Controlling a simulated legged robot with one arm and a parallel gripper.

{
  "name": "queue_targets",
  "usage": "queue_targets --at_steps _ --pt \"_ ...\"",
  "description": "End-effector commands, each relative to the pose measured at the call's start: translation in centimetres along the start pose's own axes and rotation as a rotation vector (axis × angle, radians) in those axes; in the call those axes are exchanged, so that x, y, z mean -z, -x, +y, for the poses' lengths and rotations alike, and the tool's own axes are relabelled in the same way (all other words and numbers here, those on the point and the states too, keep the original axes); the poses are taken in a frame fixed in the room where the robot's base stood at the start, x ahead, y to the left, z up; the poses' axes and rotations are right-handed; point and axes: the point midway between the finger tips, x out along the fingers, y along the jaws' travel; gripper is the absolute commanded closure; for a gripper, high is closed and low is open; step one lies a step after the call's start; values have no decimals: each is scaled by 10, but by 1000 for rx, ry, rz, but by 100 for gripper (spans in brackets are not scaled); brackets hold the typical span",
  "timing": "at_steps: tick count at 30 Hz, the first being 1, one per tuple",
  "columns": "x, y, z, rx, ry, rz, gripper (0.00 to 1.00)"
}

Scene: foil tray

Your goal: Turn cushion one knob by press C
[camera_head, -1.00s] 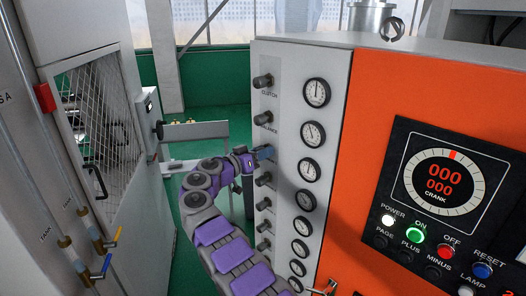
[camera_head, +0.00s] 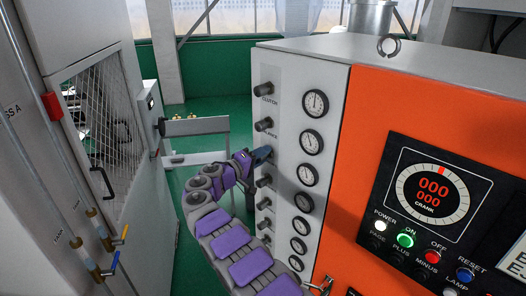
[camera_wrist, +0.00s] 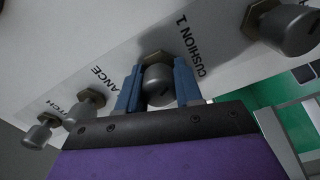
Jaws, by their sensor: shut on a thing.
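The cushion one knob (camera_wrist: 158,86) is a grey metal knob on a brass hex base, with the label "CUSHION 1" beside it in the wrist view. My gripper (camera_wrist: 157,88) has its two blue fingers on either side of this knob and is shut on it. In the head view my gripper (camera_head: 262,154) is at the third knob down on the grey panel (camera_head: 285,130), and it hides that knob. A pressure gauge (camera_head: 308,174) sits just right of it.
Several more knobs and gauges run down the panel below. An orange control face (camera_head: 368,110) with a crank display (camera_head: 433,192) stands at the right. A grey cabinet (camera_head: 95,120) stands at the left.

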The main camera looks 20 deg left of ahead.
Motion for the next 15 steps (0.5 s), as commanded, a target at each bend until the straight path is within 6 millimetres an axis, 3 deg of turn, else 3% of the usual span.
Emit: queue_targets --at_steps 15 --pt "3 5 -3 5 487 10 95"
